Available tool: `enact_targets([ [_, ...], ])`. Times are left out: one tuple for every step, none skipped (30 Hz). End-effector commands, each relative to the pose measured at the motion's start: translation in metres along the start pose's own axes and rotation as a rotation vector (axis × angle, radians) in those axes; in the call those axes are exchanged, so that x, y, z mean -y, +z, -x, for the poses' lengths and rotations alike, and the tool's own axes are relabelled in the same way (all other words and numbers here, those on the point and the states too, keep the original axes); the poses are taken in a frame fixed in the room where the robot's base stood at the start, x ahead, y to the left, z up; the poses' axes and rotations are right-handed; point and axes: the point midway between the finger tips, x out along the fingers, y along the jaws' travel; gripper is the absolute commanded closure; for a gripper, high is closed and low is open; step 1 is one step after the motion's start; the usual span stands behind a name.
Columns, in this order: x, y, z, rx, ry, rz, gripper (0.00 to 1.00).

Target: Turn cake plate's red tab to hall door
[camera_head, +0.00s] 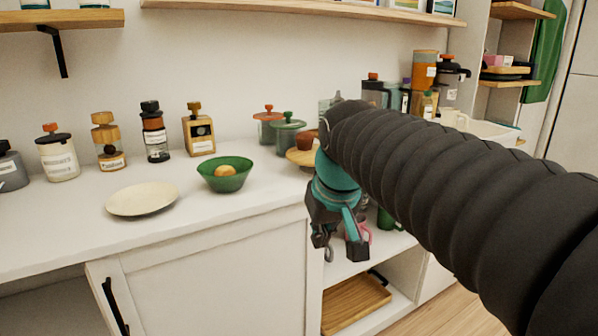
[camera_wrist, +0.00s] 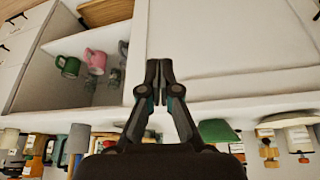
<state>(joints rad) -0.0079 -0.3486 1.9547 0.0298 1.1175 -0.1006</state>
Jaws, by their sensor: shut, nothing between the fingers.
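A round wooden plate (camera_head: 296,157), which looks like the cake plate, stands on the counter behind my arm. A small brown item (camera_head: 305,141) shows on or just behind it. My arm hides its right part, and I see no red tab on the visible part. My gripper (camera_head: 340,246) is in front of the counter edge and lower than the plate, pointing down. In the wrist view its fingers (camera_wrist: 159,68) are together with nothing between them. I cannot make out a hall door for sure.
A green bowl (camera_head: 225,180) with an orange item and a cream plate (camera_head: 142,200) sit on the counter. Pots (camera_head: 288,137) stand behind the wooden plate. An open shelf below holds a pink mug (camera_wrist: 96,61), a green mug (camera_wrist: 68,66) and a wooden tray (camera_head: 352,306).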

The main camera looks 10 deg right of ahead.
Motion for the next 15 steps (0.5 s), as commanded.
enact_targets([
  [0.001,-0.018,-0.002,-0.002,0.008,0.02,1.0],
  [0.0,-0.03,-0.002,-0.006,0.016,0.034,1.0],
  [-0.001,-0.046,0.0,-0.012,0.03,0.056,1.0],
  [-0.002,-0.059,0.001,-0.017,0.042,0.074,1.0],
  [-0.003,-0.071,0.003,-0.023,0.055,0.094,1.0],
  [-0.005,-0.089,0.007,-0.033,0.075,0.123,1.0],
  [-0.007,-0.102,0.01,-0.042,0.091,0.144,1.0],
  [-0.009,-0.114,0.014,-0.049,0.108,0.165,1.0],
  [-0.011,-0.13,0.02,-0.06,0.131,0.194,1.0],
  [-0.013,-0.14,0.024,-0.069,0.148,0.213,1.0],
  [-0.016,-0.15,0.03,-0.078,0.167,0.231,1.0],
  [-0.019,-0.161,0.037,-0.088,0.19,0.253,1.0],
  [-0.022,-0.168,0.044,-0.098,0.207,0.267,1.0],
  [-0.025,-0.174,0.051,-0.106,0.223,0.28,1.0],
  [-0.029,-0.18,0.06,-0.115,0.243,0.294,1.0],
])
